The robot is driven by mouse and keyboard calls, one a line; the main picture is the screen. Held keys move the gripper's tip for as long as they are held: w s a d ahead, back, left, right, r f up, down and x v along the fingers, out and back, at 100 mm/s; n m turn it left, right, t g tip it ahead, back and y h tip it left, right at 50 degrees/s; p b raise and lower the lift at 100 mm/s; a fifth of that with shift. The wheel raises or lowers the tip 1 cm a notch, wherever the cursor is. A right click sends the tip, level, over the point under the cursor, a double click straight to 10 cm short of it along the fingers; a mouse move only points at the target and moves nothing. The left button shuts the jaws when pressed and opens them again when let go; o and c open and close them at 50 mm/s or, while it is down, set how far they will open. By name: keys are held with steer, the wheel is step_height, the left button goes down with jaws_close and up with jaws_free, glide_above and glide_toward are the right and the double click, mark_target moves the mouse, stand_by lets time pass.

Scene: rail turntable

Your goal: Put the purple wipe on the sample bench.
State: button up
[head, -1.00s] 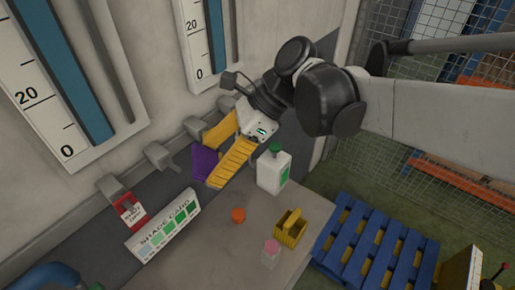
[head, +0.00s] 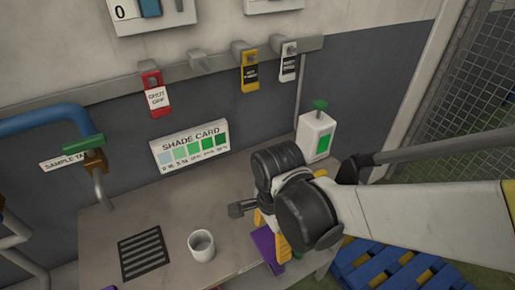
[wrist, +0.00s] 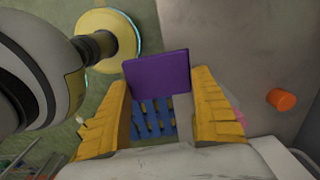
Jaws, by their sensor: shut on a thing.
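The purple wipe (head: 266,246) is a flat purple sheet between the yellow fingers of my gripper (head: 274,240). In the wrist view the wipe (wrist: 157,75) stands out past the fingertips, and my gripper (wrist: 162,92) is shut on it. The sample bench (head: 225,190) is a grey table below the wall. My gripper and the wipe are at its front right edge. In the wrist view the bench top (wrist: 235,40) lies right of the wipe, with floor to the left. I cannot tell whether the wipe touches the bench. My arm hides part of the bench's right side.
A white cup (head: 202,246) and a dark grate (head: 143,254) are on the bench. A shade card (head: 190,145) and a white bottle (head: 315,137) stand behind. An orange cap (wrist: 281,99) is near the right finger. The bench middle is clear. A blue pallet (head: 388,268) lies right.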

steer(key=b, duration=0.3)
glide_above(245, 233)
step_height(245, 233, down, 6)
steer(key=shift+f, duration=0.15)
step_height(245, 233, down, 4)
steer(key=shift+f+b, duration=0.1)
steer(key=shift+b, duration=1.15)
steer(key=shift+c, duration=0.5)
steer(key=o, duration=1.2)
steer(key=shift+r, duration=0.2)
step_height(245, 233, up, 12)
steer(key=p, duration=0.5)
steer(key=s+d+r+n+t, duration=0.2)
steer(key=d+r+n, duration=0.1)
steer(key=d, duration=0.5)
steer(key=s+d+r+n+t, duration=0.1)
steer(key=d+r+n+t, duration=0.1)
steer(key=d, duration=0.6)
steer(key=s+d+r+n+t, duration=0.2)
steer(key=d+r+n+t, duration=0.1)
steer(key=d+n, duration=0.3)
steer(key=d, duration=0.2)
steer(key=shift+s+d+r+n, duration=0.3)
steer(key=shift+d+r, duration=0.05)
steer(key=shift+r, duration=0.05)
